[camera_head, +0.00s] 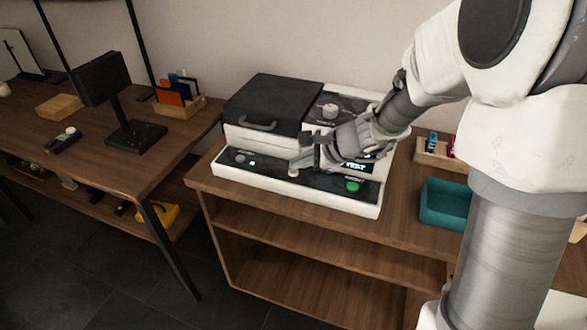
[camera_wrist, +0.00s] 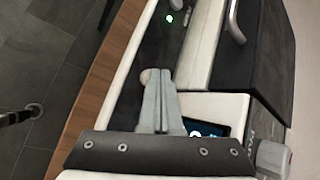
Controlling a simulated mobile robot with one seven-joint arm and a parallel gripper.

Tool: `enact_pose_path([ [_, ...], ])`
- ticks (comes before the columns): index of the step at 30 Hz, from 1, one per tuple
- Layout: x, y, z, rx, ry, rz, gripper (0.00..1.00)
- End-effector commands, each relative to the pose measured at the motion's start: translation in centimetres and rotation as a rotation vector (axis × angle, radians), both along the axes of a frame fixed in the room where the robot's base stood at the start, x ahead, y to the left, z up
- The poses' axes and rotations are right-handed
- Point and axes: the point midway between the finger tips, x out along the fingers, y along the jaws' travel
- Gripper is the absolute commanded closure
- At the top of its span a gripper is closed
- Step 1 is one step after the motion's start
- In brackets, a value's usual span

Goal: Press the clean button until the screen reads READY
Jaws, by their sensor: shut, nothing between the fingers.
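The white machine (camera_head: 296,199) with a black lid stands on a wooden cabinet. Its dark front panel carries a small pale round button (camera_head: 293,173), a green button (camera_head: 352,186) and a small green light (camera_head: 252,163). The screen (camera_head: 357,166) is partly hidden by my gripper; its visible letters look like "TEST". My gripper (camera_head: 299,166) is shut and empty, its tips at the pale button. In the wrist view the fingertips (camera_wrist: 160,74) lie right beside or on the pale button (camera_wrist: 148,76); I cannot tell whether they touch. Any button label is unreadable.
A grey knob (camera_head: 331,110) stands on the machine's top right, close to my arm. A teal bin (camera_head: 446,204) and a wooden holder (camera_head: 432,152) are to the right. A desk with a monitor (camera_head: 101,78) is at the left, across a narrow gap.

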Motion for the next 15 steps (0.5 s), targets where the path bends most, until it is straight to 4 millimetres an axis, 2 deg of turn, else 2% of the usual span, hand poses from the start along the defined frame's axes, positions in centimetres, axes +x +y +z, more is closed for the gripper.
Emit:
enact_pose_path([
  [4,0.01,0.01,1.00,-0.001,-0.002,0.001,1.00],
  [15,0.03,0.01,1.10,0.001,-0.001,0.001,1.00],
])
